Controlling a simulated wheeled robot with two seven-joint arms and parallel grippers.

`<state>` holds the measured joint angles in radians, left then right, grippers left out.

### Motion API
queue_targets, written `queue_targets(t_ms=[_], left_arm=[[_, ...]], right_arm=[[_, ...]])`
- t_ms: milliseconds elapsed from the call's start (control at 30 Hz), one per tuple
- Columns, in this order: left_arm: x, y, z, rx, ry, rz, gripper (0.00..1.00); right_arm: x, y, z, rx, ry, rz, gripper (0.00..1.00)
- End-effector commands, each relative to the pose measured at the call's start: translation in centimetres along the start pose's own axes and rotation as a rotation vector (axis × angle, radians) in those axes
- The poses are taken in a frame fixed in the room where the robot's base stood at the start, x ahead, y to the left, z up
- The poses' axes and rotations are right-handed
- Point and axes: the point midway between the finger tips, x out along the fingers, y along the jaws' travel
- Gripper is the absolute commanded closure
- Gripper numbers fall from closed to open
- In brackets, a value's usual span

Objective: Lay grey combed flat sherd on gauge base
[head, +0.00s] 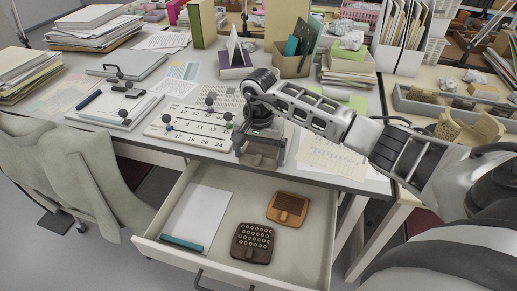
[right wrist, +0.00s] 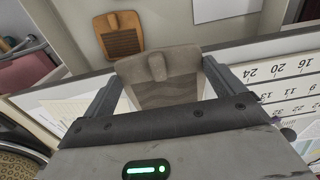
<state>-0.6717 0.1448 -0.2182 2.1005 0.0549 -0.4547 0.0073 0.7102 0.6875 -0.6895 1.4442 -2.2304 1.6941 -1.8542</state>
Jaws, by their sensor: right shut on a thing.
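My right gripper (head: 262,158) is over the desk's front edge, above the open drawer. It is shut on a grey-brown flat sherd (right wrist: 165,92), whose raised tab shows between the fingers in the right wrist view. In the head view the sherd (head: 262,149) is partly hidden by the gripper. A white numbered board (head: 185,126) with several dark knobs, which looks like the gauge base, lies on the desk left of the gripper, apart from the sherd. Its numbers also show in the right wrist view (right wrist: 283,82). My left gripper is not in view.
The open drawer (head: 150,245) holds an orange-brown sherd (head: 288,208), a dark stamped piece (head: 252,243), white paper (head: 200,212) and a teal stick (head: 182,243). A clipboard (head: 112,108) lies left of the board. Papers, books and boxes crowd the desk's back. A chair (head: 75,170) stands at left.

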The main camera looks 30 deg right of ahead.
Motion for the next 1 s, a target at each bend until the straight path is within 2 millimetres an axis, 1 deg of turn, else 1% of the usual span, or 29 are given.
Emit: queue_targets(t_ms=[33,100,133,300,700,833,1000], left_arm=[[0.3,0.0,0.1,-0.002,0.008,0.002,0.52],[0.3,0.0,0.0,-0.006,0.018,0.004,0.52],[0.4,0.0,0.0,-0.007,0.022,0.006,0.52],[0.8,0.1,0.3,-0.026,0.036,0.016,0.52],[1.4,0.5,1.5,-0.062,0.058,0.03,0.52],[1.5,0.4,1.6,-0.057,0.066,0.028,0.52],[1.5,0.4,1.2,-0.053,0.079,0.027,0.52]], right_arm=[[0.9,0.0,0.1,-0.001,-0.002,-0.001,0.3],[1.6,-0.1,0.1,-0.002,-0.002,-0.002,0.3],[1.6,-0.1,-0.2,-0.001,0.001,-0.003,0.3],[1.6,-0.1,-2.1,0.0,0.003,-0.001,0.3],[1.6,-0.1,-5.9,-0.001,0.001,-0.001,0.3],[1.6,-0.1,-6.8,-0.002,0.0,-0.001,0.3],[1.4,-0.1,-7.4,-0.003,0.0,-0.001,0.3]])
